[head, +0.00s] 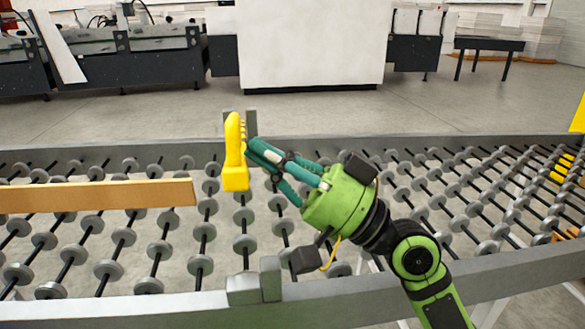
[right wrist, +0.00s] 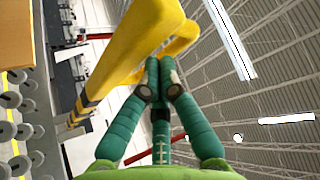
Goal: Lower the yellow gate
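The yellow gate (head: 235,160) stands raised over the roller conveyor, seen nearly end-on, beside a grey bracket on the far rail. In the right wrist view the gate (right wrist: 132,40) is a long yellow frame with a dark band near its lower end. My right gripper (head: 251,149) reaches in from the right, its teal fingertips close against the gate's right side. In the right wrist view its fingers (right wrist: 160,75) are drawn together, with the gate just beyond them. I cannot tell whether the tips touch it. My left gripper is out of view.
A long tan board (head: 95,195) lies across the rollers at the left. The near rail (head: 350,298) carries a grey bracket (head: 257,282). Yellow parts show at the far right. Machines and a white cabinet (head: 310,45) stand behind, across open floor.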

